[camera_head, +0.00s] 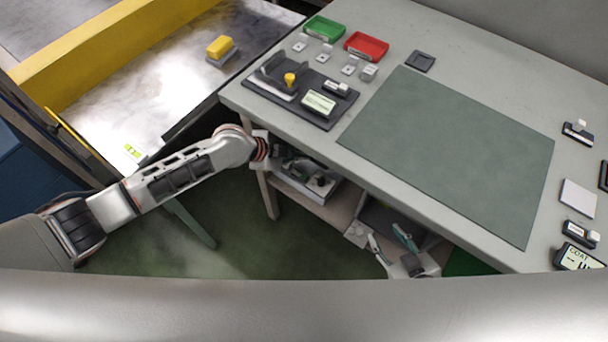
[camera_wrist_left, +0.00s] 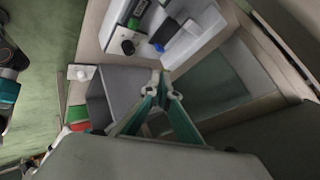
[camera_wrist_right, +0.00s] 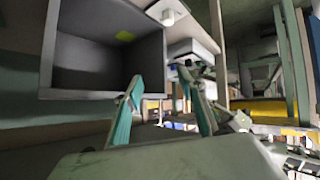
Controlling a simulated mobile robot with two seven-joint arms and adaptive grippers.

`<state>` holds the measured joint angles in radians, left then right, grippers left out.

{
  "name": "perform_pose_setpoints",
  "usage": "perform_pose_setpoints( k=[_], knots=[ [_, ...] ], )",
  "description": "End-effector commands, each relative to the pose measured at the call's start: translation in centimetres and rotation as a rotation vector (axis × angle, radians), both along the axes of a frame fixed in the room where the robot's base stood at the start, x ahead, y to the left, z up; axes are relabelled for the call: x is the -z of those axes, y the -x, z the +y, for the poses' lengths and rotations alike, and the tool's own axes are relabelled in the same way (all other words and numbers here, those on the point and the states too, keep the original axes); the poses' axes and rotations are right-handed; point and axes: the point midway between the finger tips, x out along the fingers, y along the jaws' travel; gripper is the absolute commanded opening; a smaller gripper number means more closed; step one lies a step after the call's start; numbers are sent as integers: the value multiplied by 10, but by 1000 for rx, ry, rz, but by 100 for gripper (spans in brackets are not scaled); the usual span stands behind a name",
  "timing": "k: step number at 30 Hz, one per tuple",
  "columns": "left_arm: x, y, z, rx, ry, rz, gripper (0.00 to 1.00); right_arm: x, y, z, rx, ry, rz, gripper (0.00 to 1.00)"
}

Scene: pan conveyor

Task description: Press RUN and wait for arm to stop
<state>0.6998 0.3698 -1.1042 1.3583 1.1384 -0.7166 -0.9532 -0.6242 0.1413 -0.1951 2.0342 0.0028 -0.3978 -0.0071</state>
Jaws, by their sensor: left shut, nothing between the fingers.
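No RUN label is legible. Candidate controls on the table are a black box with a light button (camera_head: 337,88) on a dark panel (camera_head: 262,86), and boxes with white buttons at the right edge (camera_head: 578,132) (camera_head: 580,234). My left arm reaches from the left to the table's front edge; its gripper is hard to make out in the head view. In the left wrist view my left gripper (camera_wrist_left: 164,84) is shut and empty, its teal fingers meeting at the tips. My right gripper (camera_head: 391,242) is low in front of the table; in the right wrist view (camera_wrist_right: 160,76) its fingers are apart and empty.
The panel also carries a yellow knob (camera_head: 290,79) and a display (camera_head: 319,103). A green tray (camera_head: 325,28) and red tray (camera_head: 367,46) stand behind. A green mat (camera_head: 450,150) is clear. A yellow block (camera_head: 219,45) lies on the metal bed at left. A grey open bin (camera_wrist_right: 95,55) is near my right gripper.

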Motion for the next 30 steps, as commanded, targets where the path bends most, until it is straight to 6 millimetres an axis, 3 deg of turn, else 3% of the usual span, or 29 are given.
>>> perform_pose_setpoints(
  k=[5,19,30],
  knots=[
    [11,1,-1,-1,1,4,0,6,1,-1,0,4,5,40],
    [73,3,0,-1,2,8,0,35,11,-3,-5,19,35,40],
    [88,0,0,-1,2,1,0,16,-9,3,-23,10,-20,40]
  ],
)
